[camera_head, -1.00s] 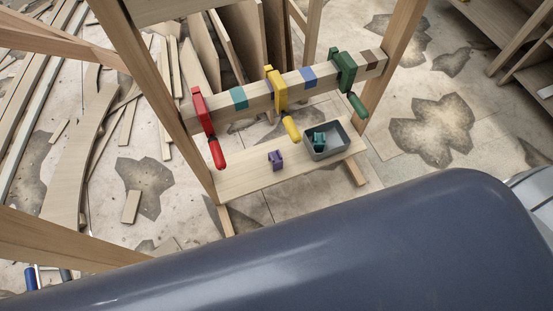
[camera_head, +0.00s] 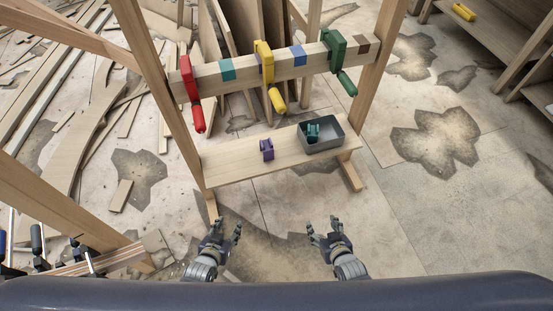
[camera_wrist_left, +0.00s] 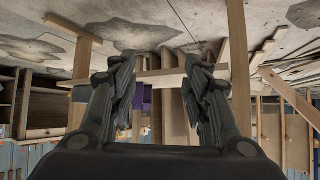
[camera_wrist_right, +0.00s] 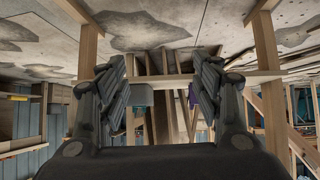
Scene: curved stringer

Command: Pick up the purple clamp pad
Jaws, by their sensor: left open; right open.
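The purple clamp pad (camera_head: 267,149) sits on the low wooden shelf (camera_head: 231,168), left of the grey bin. In the left wrist view a purple patch (camera_wrist_left: 147,98) shows between the fingers, partly hidden. In the right wrist view a purple bit (camera_wrist_right: 193,97) shows beside the right-hand finger. My left gripper (camera_head: 229,226) is open and empty, in front of and below the shelf in the head view, to the left of the pad. My right gripper (camera_head: 324,229) is open and empty, to the right of the pad. Both are apart from the pad.
A grey bin (camera_head: 337,142) with a teal pad (camera_head: 313,132) in it stands on the shelf's right end. Above, a beam (camera_head: 210,80) carries red (camera_head: 189,79), yellow (camera_head: 265,62) and green (camera_head: 334,50) clamps, handles hanging down. Wooden posts flank the shelf.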

